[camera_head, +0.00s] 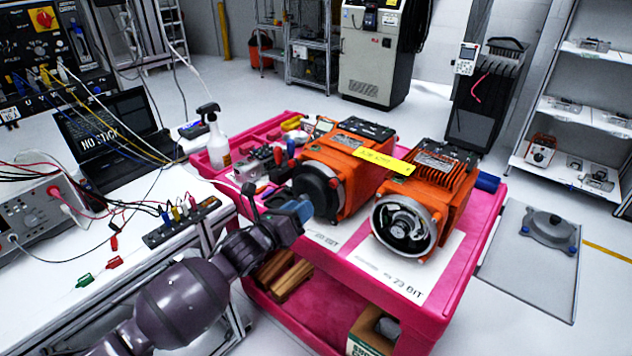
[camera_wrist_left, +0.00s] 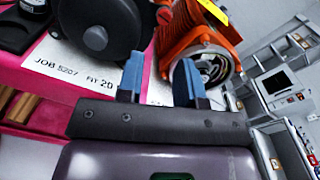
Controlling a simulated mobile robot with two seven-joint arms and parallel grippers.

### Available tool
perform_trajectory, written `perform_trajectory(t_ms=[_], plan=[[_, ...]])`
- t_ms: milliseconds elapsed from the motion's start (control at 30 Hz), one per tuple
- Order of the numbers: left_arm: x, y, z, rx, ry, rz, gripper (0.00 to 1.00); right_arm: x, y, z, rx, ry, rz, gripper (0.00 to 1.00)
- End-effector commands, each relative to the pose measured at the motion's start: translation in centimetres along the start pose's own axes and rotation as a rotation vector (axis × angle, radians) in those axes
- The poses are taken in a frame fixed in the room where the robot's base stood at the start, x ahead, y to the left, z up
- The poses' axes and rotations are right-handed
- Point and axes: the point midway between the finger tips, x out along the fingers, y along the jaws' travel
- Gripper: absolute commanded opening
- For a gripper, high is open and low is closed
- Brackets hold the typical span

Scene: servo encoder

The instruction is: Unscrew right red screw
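Two orange motors stand on the pink cart (camera_head: 462,290). The left motor (camera_head: 362,192) has a dark round cover on its front; the right motor (camera_head: 455,200) has an open round end with metal parts inside. The right motor also shows in the left wrist view (camera_wrist_left: 185,28). My left gripper (camera_head: 303,207) is in front of the left motor, above the cart's front edge. In the left wrist view its blue fingers (camera_wrist_left: 160,82) stand apart with nothing between them. My right gripper is not in view.
A spray bottle (camera_head: 214,138) and small tools crowd the cart's left back part. A yellow tag (camera_head: 384,160) lies across the motors. A workbench (camera_head: 165,260) with cables is at the left. Paper labels lie before the motors.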

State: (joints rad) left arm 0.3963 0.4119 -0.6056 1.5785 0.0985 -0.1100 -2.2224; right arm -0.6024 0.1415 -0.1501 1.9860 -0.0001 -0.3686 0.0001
Motion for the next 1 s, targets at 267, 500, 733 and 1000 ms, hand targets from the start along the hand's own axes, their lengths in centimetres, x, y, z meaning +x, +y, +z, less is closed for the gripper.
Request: perform_trajectory(t_ms=[267, 500, 733, 1000], plan=[[0.0, -0.2, 0.2, 0.245, -0.011, -0.010, 0.34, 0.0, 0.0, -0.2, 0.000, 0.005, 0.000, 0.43], [1.6, -0.3, 0.3, 0.262, -0.012, -0.012, 0.34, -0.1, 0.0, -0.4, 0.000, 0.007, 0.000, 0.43], [5.1, -0.4, 0.2, 0.261, -0.011, -0.011, 0.34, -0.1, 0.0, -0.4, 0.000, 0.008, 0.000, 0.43], [8.8, -0.4, 0.3, 0.260, -0.010, -0.011, 0.34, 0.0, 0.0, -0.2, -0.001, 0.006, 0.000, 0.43]])
